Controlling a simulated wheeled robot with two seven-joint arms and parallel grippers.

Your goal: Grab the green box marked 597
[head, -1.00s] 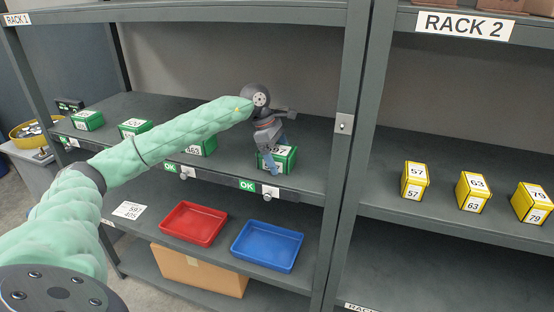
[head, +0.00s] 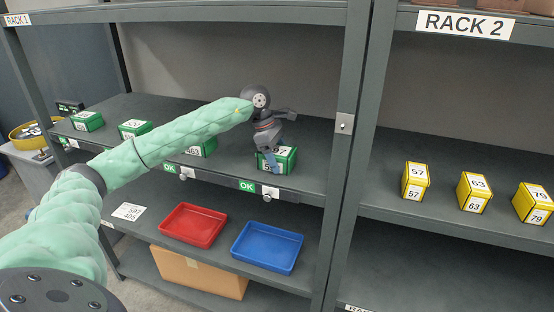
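The green box (head: 288,160) at the right end of the row on Rack 1's middle shelf has a white label, of which only a last digit 7 shows clearly. My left gripper (head: 271,160) reaches down over this box, its bluish fingers covering the left part of the label. The gap between the fingers is too small to see, so I cannot tell whether they hold the box. The box appears to sit on the shelf. My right gripper is not in view.
Other green boxes stand left along the shelf (head: 229,168), one (head: 205,149) partly behind my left arm. A red tray (head: 193,223), a blue tray (head: 267,247) and a number card (head: 128,211) lie below. A rack post (head: 343,170) stands right. Yellow boxes (head: 415,181) are on Rack 2.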

